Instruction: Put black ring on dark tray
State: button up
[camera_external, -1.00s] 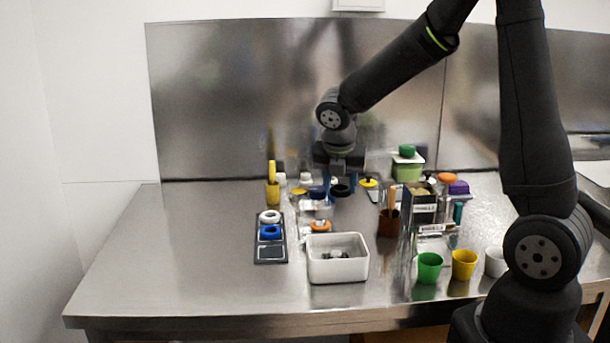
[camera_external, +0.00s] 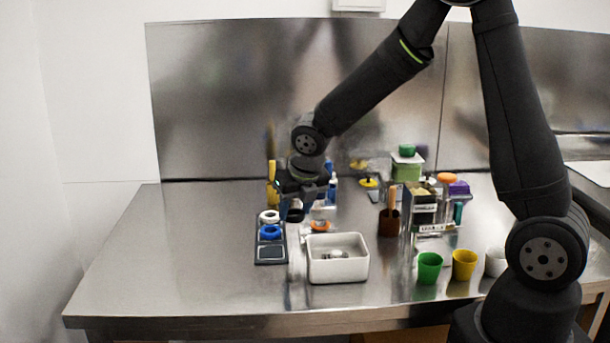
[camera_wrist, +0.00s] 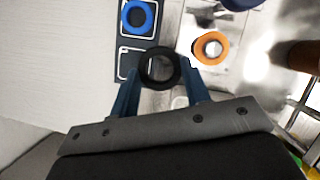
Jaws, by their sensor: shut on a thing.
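My gripper (camera_wrist: 160,85) is shut on the black ring (camera_wrist: 160,54), held between its blue fingers in the wrist view. In the external view the black ring (camera_external: 295,215) hangs low under my gripper, just right of the dark tray. The dark tray (camera_external: 284,249) lies flat at the left of the table. A white ring (camera_external: 269,216) and a blue ring (camera_external: 270,232) sit in its upper squares, and its nearest square is empty. In the wrist view the dark tray (camera_wrist: 125,47) shows left of the held ring, with the blue ring (camera_wrist: 138,17) on it.
A white bin (camera_external: 338,270) stands right of the tray. An orange ring (camera_wrist: 210,48) lies right of the held ring. Green (camera_external: 429,268) and yellow (camera_external: 464,265) cups stand at the front right. The table's left front is clear.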

send_over(271, 250)
jog(key=s, duration=0.2)
jog(key=f, duration=0.3)
jog(key=shift+w+d+f, duration=0.2)
jog(key=shift+w+f, duration=0.05)
jog(key=shift+f, duration=2)
jog(key=shift+f, duration=0.15)
jog(key=o, duration=1)
jog(key=v, duration=1.2)
jog(key=shift+s+d, duration=0.1)
